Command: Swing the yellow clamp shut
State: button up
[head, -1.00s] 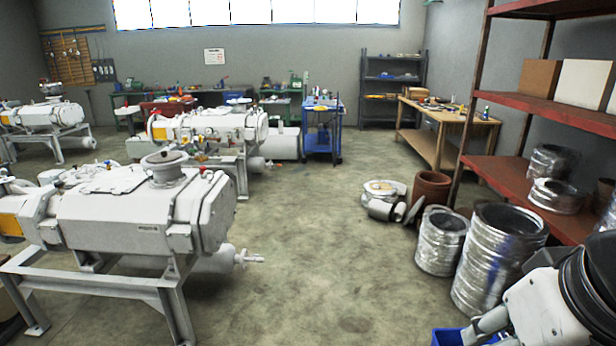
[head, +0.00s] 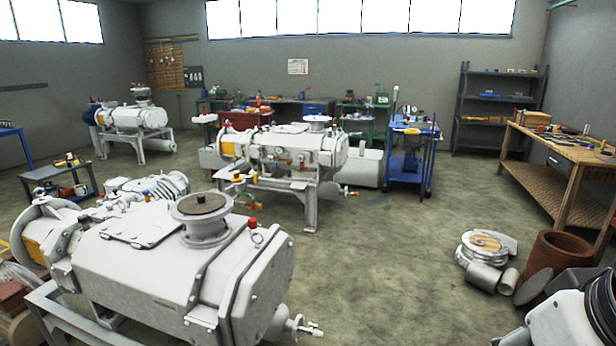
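I cannot make out a yellow clamp for certain. The large white vacuum pump (head: 150,275) stands close at the lower left, with a round flanged port (head: 202,212) on top and a red cap (head: 252,223) beside it. A second white pump (head: 285,150) stands further back in the middle, with small yellow parts (head: 237,177) at its left end, too small to tell what they are. My arm shows only as a white and black link at the lower right corner. My gripper is outside the view.
A wooden workbench (head: 560,175) is at the right. A brown pot (head: 556,258) and metal parts (head: 487,250) lie on the floor at the right. The concrete floor (head: 400,270) between is clear.

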aim_at(253, 178)
jog(key=i+l+u, duration=0.1)
jog(key=i+u, duration=0.25)
jog(key=i, duration=0.2)
jog(key=i+l+u, duration=0.35)
jog(key=i, duration=0.2)
jog(key=i+l+u, duration=0.35)
jog(key=i, duration=0.2)
jog(key=i+l+u, duration=0.4)
jog(key=i+l, duration=0.5)
